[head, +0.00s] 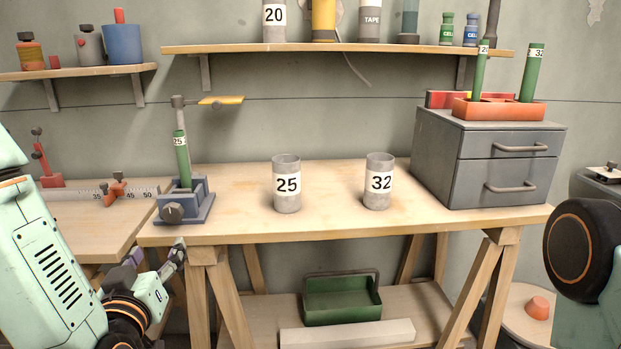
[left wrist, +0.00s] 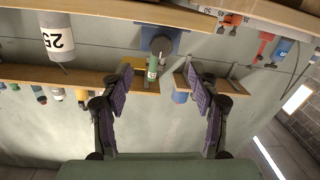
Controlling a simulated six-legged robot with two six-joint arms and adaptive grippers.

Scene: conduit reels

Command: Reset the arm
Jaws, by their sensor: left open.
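My left gripper (head: 168,262) is low at the left, in front of the workbench's front edge and below its top. In the left wrist view its two purple-padded fingers (left wrist: 160,88) are apart, with nothing held between them. A green tube marked 25 (head: 182,153) stands upright in a blue clamp (head: 198,205) on the bench; in the wrist view, which is upside down, the tube (left wrist: 152,72) shows beyond the open fingers. My right gripper is not in view; only part of my right arm shows at the right edge.
Grey cups marked 25 (head: 287,203) and 32 (head: 377,200) stand on the workbench (head: 330,227). An orange tray (head: 500,111) with green tubes tops a grey drawer cabinet (head: 435,160). A measuring rail (head: 85,196) is at left. A green toolbox (head: 342,308) sits below.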

